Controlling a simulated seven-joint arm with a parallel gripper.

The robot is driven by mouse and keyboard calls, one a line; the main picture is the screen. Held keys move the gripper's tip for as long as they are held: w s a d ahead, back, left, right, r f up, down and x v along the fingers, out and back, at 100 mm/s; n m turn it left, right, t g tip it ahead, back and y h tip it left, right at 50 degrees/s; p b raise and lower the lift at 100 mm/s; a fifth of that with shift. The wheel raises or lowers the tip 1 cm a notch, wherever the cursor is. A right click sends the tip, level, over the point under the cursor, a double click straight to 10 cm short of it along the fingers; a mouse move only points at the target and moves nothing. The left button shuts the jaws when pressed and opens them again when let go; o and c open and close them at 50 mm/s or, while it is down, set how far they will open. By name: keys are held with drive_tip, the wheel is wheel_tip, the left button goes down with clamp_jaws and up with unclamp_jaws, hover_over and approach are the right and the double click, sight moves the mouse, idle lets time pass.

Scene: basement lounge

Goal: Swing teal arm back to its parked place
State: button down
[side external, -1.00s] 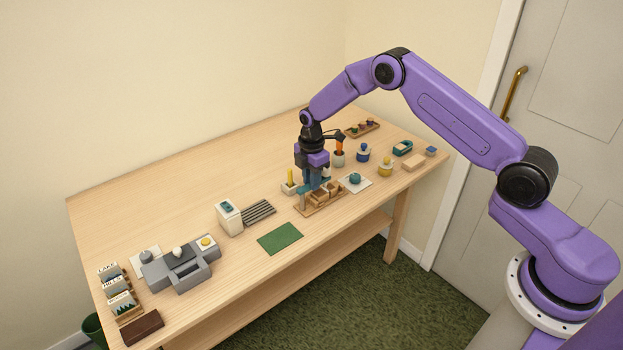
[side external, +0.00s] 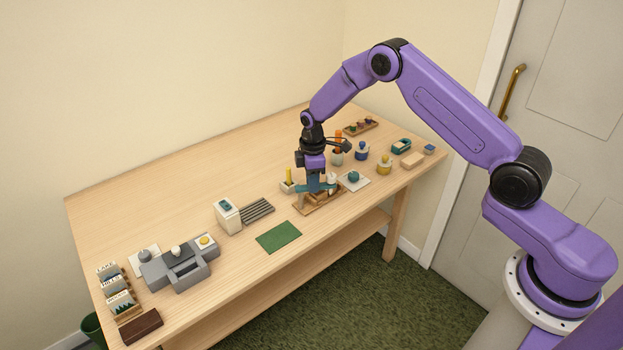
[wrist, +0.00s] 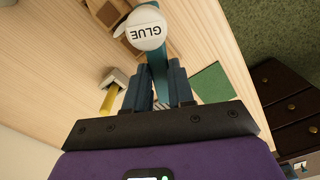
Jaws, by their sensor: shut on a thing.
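My gripper (side external: 315,186) is shut on the teal arm (wrist: 159,84), low over the wooden tray (side external: 301,208) at the table's front edge. In the wrist view the teal arm runs away from between my fingers toward a white bottle labelled GLUE (wrist: 146,30). The bottle also shows just right of my gripper in the side view (side external: 333,179). In the wrist view the bottle covers part of the teal arm; whether they touch I cannot tell. My gripper hides part of the arm and tray in the side view.
A yellow stick in a pale holder (side external: 288,181) stands close left of my gripper. A white pad with a teal knob (side external: 352,180) lies close right. A green mat (side external: 279,237) and a dark ribbed rack (side external: 257,211) lie further left. The table's back left is clear.

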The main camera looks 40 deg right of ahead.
drive_tip(key=m, duration=0.3)
drive_tip(key=shift+s+a, duration=0.3)
drive_tip(key=shift+s, duration=0.05)
drive_tip(key=m, duration=0.3)
drive_tip(key=a+m, duration=0.1)
drive_tip(key=m, duration=0.2)
drive_tip(key=s+a+m, duration=0.1)
drive_tip(key=m, duration=0.2)
drive_tip(key=shift+a, duration=0.2)
drive_tip(key=shift+m, duration=0.3)
drive_tip(key=c, duration=1)
unclamp_jaws()
drive_tip(key=shift+o, duration=0.2)
drive_tip(key=shift+r, duration=0.1)
wheel_tip(320, 180, up, 17)
drive_tip(key=shift+r, duration=0.15)
